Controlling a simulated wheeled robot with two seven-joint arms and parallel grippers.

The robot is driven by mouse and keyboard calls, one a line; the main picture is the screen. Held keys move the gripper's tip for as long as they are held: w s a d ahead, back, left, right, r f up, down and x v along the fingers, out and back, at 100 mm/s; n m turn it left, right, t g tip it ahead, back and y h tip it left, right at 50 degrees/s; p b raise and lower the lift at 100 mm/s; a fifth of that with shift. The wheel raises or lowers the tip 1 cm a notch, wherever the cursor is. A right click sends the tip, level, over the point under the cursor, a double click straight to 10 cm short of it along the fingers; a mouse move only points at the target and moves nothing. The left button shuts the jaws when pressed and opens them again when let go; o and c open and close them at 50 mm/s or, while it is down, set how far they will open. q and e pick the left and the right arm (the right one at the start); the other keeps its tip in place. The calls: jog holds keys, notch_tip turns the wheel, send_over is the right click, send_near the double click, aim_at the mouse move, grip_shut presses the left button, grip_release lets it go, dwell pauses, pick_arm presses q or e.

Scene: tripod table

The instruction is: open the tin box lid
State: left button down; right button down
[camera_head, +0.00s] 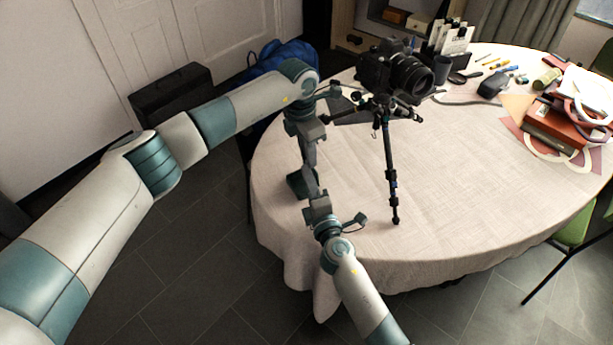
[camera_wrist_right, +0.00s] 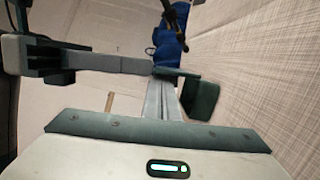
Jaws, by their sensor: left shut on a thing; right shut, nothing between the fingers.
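A small dark green tin box (camera_head: 299,184) shows at the table's near left edge, partly hidden by my grippers. My left gripper (camera_head: 309,168) reaches down from above, shut on the tin box. My right gripper (camera_head: 314,190) comes up from below with its fingers shut and empty, close to the box. In the right wrist view, the box (camera_wrist_right: 202,98) is just beyond and to the right of the right fingers (camera_wrist_right: 164,88). Two dark green parts meet at an angle there; I cannot tell how far the lid stands open.
A camera on a small tripod (camera_head: 388,160) stands on the round table (camera_head: 460,200), right of my grippers. A red box (camera_head: 553,125), cups and small items crowd the table's far right. The table's front middle is clear. A blue bag (camera_head: 285,55) lies behind my left arm.

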pick_arm(q)
jog(key=shift+s+a+f, duration=0.1)
jog(key=shift+a+f, duration=0.05)
jog(key=shift+a, duration=0.1)
pick_arm(e)
jog(key=shift+w+d, duration=0.15)
jog(key=shift+d, duration=0.3)
pick_arm(q)
jog(key=c, duration=1.6)
grip_release()
pick_arm(e)
jog(key=shift+a, duration=0.1)
pick_arm(q)
jog(key=r, duration=0.8)
jog(key=a+r, duration=0.1)
jog(key=r, duration=0.3)
jog(key=shift+s, duration=0.25)
pick_arm(e)
jog(key=shift+a, duration=0.1)
